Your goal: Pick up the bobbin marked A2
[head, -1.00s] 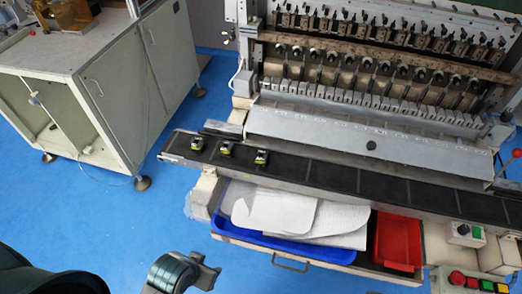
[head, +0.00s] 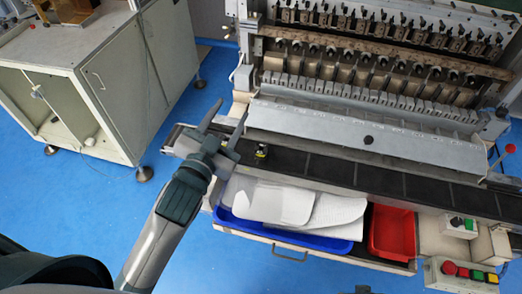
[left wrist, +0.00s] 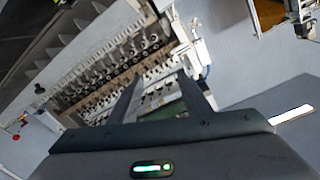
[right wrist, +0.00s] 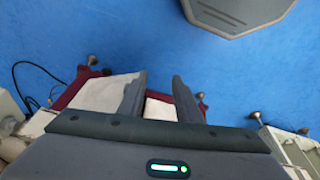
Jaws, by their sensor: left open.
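One small black and yellow bobbin (head: 262,151) stands on the dark conveyor belt (head: 330,168). Its marking is too small to read, so I cannot tell which one is A2. My left gripper (head: 229,112) is open and empty over the left end of the belt, to the left of this bobbin. It covers the part of the belt where two other bobbins stood earlier. The left wrist view shows its spread fingers (left wrist: 160,78) with no bobbin between them. My right gripper (right wrist: 158,80) is open and empty in the right wrist view, and does not show in the head view.
The winding machine (head: 370,120) rises behind the belt. Below the belt, a drawer holds a blue tray (head: 285,239) with white sheets and a red bin (head: 392,232). Push buttons (head: 470,275) sit at the lower right. A grey cabinet (head: 110,85) stands at left.

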